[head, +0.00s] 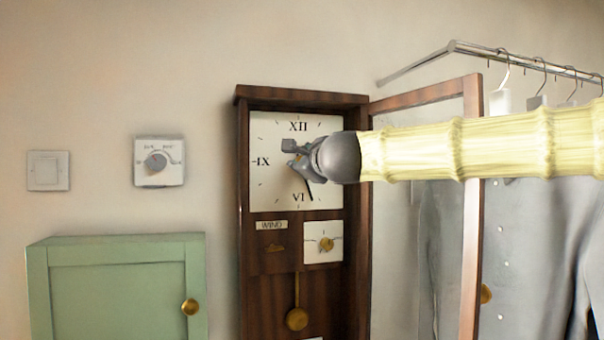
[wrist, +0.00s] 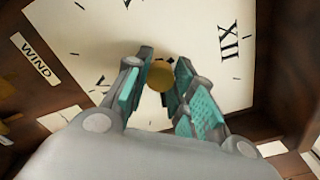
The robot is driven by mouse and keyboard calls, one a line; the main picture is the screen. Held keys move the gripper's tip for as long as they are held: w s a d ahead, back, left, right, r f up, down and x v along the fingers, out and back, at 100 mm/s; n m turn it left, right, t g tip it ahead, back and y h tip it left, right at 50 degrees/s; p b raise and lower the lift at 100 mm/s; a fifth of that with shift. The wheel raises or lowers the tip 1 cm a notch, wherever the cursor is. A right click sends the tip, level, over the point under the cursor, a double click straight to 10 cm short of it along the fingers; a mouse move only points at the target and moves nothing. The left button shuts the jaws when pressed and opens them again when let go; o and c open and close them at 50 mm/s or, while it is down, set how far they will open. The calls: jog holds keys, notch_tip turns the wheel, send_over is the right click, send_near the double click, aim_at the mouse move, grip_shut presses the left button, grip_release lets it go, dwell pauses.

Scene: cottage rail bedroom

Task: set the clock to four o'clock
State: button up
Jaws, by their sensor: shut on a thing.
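The clock (head: 262,190) is a tall dark wooden case with a square cream dial (head: 268,130) on the wall; XII, IX and VI are readable in the head view. The dial also fills much of the wrist view (wrist: 100,35). My gripper (head: 292,155) reaches in from the right in front of the dial. In the wrist view its teal-padded fingers (wrist: 160,80) are shut on a round brass knob (wrist: 160,75) at the dial's middle. One black hand (head: 308,191) points down and slightly right, between VI and the hidden right side. The other hand cannot be made out.
The clock's glazed door (head: 471,200) stands open at the right, beside my arm. Below the dial are a WIND label (head: 272,225), a small knob plate (head: 323,243) and a brass pendulum (head: 297,318). Clothes hang from a rail (head: 520,60) at right; a green cabinet (head: 115,250) is left.

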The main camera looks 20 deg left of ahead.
jog(key=shift+s+a+f+n+b, duration=0.1)
jog(key=shift+n+b, duration=8)
jog(key=shift+b, duration=0.3)
jog(key=shift+a+f+n+b, duration=0.1)
jog(key=shift+n+b, duration=8)
jog(key=shift+b, duration=0.3)
jog(key=shift+r, duration=0.1)
jog(key=shift+d, duration=0.1)
jog(key=o, duration=1.1)
jog(key=shift+r, duration=0.1)
jog(key=shift+c, duration=0.2)
